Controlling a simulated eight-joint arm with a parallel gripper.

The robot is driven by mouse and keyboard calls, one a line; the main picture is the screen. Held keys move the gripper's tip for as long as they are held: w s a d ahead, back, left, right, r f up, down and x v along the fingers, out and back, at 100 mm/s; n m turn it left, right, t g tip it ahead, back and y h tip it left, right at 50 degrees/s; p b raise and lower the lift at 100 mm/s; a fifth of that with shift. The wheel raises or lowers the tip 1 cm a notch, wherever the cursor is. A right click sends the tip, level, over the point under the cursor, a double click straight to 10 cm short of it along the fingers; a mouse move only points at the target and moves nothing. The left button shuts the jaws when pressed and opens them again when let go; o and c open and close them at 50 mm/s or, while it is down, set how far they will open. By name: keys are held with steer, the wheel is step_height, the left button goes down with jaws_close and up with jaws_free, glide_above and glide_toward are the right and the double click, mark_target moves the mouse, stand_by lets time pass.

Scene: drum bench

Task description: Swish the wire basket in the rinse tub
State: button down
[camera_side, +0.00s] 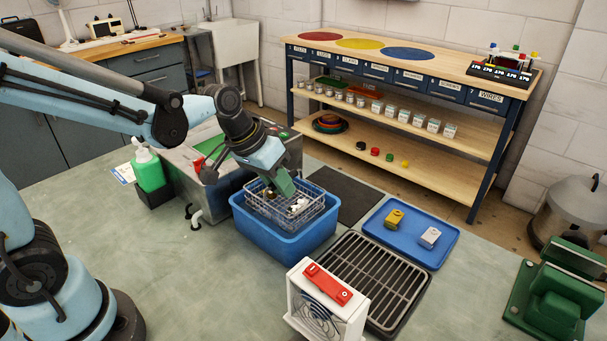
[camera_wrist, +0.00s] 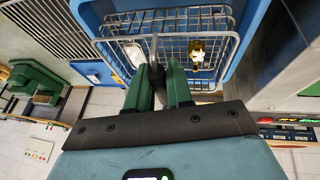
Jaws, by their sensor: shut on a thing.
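The wire basket (camera_side: 315,208) sits in the blue rinse tub (camera_side: 288,247), with its upper wires showing above the tub's rim. It holds a few small parts, one of them yellowish and white (camera_wrist: 197,52) in the wrist view. My gripper (camera_side: 283,186) reaches down over the basket from the upper left. In the wrist view its green fingers (camera_wrist: 158,72) are shut on a dark upright piece of the basket (camera_wrist: 216,76). The basket's bottom and the water level are hidden.
A grey metal tank (camera_side: 290,150) stands close behind the tub. A black rack (camera_side: 372,268) and a blue tray (camera_side: 440,251) with two small blocks lie to the right. A white holder with a red top (camera_side: 328,286) stands in front. A green soap bottle (camera_side: 149,170) is at left.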

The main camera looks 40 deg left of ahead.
mark_target(282, 207)
steer(key=shift+f, duration=2.7)
steer(key=shift+r, duration=1.1)
steer(key=shift+f, duration=1.1)
steer(key=shift+r, duration=1.1)
steer(key=shift+f, duration=0.1)
